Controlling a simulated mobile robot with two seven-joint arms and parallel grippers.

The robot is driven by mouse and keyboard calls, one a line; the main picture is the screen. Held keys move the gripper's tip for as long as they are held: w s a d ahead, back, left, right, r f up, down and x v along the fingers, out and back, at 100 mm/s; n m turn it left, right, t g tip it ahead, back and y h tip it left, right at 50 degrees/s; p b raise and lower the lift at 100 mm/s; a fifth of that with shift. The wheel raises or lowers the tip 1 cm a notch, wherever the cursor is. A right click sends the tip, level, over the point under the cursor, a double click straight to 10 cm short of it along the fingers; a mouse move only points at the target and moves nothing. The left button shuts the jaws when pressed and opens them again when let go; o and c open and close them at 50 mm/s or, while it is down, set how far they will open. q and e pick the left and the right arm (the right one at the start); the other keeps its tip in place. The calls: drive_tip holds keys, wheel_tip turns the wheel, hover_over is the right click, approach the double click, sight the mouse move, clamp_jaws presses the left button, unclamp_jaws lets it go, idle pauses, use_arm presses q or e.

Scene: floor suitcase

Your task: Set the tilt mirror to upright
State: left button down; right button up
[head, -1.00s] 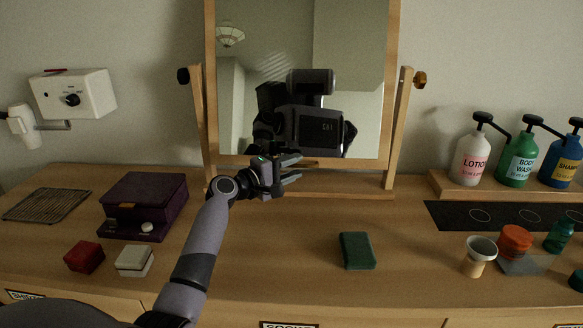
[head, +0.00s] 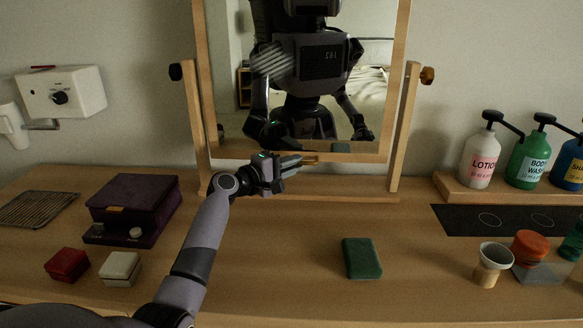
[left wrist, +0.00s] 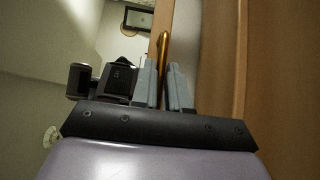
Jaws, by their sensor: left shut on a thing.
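The tilt mirror (head: 398,70) hangs in a wooden frame between two posts of its stand (head: 404,135), with a dark knob (head: 175,71) at the left and a brownish knob (head: 428,75) at the right. Its glass reflects my torso and arms. My left gripper (head: 298,160) is at the frame's bottom edge, near its middle. In the left wrist view the fingers (left wrist: 165,85) are closed around a thin brass-coloured handle (left wrist: 164,50) beside the wooden frame. The mirror's exact tilt is hard to judge from the front. My right gripper shows in no view directly.
A purple box (head: 135,205), a red box (head: 67,264) and a white box (head: 120,268) stand at left. A green block (head: 361,258) lies on the counter in front. Pump bottles (head: 480,155) stand on a shelf at right, with a cup (head: 492,262) below.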

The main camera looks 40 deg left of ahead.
use_arm(q)
drive_tip(key=shift+w+f, duration=0.1)
drive_tip(key=shift+f, duration=0.15)
drive_tip(key=c, duration=1.2)
unclamp_jaws()
drive_tip(key=v, duration=0.7)
